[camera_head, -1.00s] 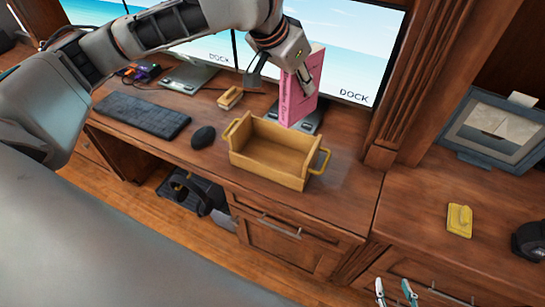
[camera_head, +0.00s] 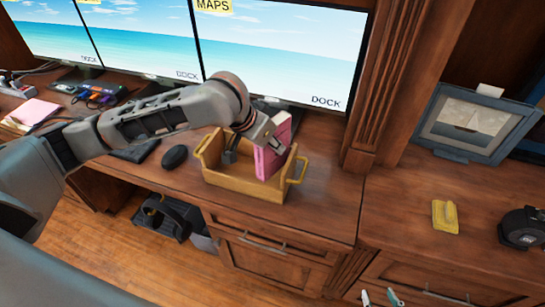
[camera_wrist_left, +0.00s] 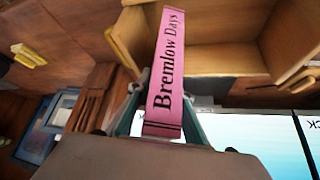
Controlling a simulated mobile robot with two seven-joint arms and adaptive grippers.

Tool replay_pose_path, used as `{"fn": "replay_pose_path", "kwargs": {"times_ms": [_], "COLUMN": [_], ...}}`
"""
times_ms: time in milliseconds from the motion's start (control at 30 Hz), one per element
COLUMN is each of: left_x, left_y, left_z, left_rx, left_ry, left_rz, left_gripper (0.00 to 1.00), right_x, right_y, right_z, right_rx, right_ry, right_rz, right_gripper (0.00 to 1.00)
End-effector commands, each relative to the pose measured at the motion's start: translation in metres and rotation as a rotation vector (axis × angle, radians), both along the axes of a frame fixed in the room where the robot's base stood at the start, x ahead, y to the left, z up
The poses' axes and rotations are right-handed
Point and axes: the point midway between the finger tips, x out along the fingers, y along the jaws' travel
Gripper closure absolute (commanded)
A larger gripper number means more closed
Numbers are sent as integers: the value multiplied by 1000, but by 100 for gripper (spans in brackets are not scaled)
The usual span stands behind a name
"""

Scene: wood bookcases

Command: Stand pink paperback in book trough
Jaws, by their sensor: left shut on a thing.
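The pink paperback (camera_head: 272,158) is upright, slightly tilted, at the right part of the wooden book trough (camera_head: 238,185). Its lower end overlaps the trough's opening; I cannot tell whether it touches the floor inside. My left gripper (camera_head: 262,143) is shut on the book from above. In the left wrist view, the book's spine (camera_wrist_left: 166,75) reads "Bremlow Days" and lies between the fingers (camera_wrist_left: 165,122); the trough (camera_wrist_left: 215,58) shows behind it. My right gripper (camera_head: 381,297) shows only its separated fingertips at the bottom edge; it is open and empty.
Monitors (camera_head: 280,50) stand close behind the trough. A black mouse (camera_head: 174,157) lies left of it. The desk right of the trough is clear.

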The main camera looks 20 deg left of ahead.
Motion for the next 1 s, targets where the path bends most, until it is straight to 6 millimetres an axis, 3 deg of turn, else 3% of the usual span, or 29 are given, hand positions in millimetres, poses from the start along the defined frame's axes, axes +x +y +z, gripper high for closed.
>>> {"fn": "replay_pose_path", "kwargs": {"times_ms": [367, 767, 800, 1000], "left_x": [0, 0, 0, 0], "left_y": [0, 0, 0, 0], "left_z": [-42, -44, -45, -46], "left_rx": [-1, 1, 0, 1], "left_ry": [1, -1, 0, 1], "left_rz": [0, 0, -1, -1], "left_gripper": [100, 100, 73, 73], "right_x": [0, 1, 1, 1], "right_y": [0, 0, 0, 0], "right_z": [-11, -6, -7, -8], "right_rx": [1, 2, 2, 2], "right_ry": [-1, -5, -4, -4], "right_rz": [0, -1, -1, -1], "right_gripper": [60, 60, 60, 60]}}
